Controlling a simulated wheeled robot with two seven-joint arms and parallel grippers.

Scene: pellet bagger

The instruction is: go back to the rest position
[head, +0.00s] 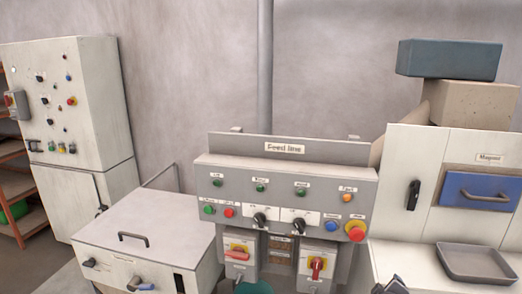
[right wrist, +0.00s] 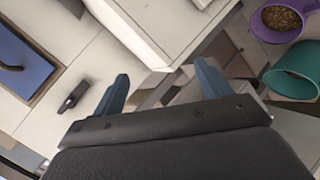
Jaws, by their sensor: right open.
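My right gripper (right wrist: 165,88) is open in the right wrist view, with its two blue fingers apart and nothing between them. It is in front of the white cabinet (right wrist: 75,65). A dark piece at the bottom edge of the head view, right of the centre, seems to be part of this gripper.
The feed line panel (head: 285,183) stands in the middle. A grey tray (head: 474,264) lies on the right ledge below a blue drawer (head: 480,191). A white box machine (head: 150,235) is at left.

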